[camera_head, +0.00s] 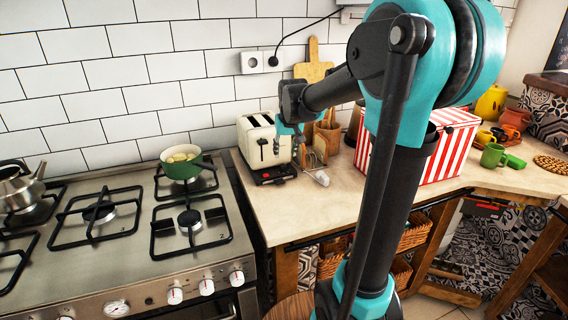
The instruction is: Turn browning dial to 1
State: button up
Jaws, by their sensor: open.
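The cream toaster (255,130) stands upright on the countertop, right of the stove, with its slots on top. Dark controls (262,148) show on its front face; the browning dial and its setting are too small to read. My gripper (287,147) is open at the front right of the toaster, with its teal and dark parts overlapping the toaster's right edge. I see nothing held between the fingers, and I cannot tell whether they touch the toaster.
A red-striped box (444,143) stands to the right. A green pot (181,168) sits on the stove (140,255). The front countertop (300,216) is clear.

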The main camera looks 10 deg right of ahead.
aim_at(284, 164)
jog(key=x, duration=0.7)
jog(key=shift+f, duration=0.1)
jog(key=shift+c, duration=0.2)
grip_shut()
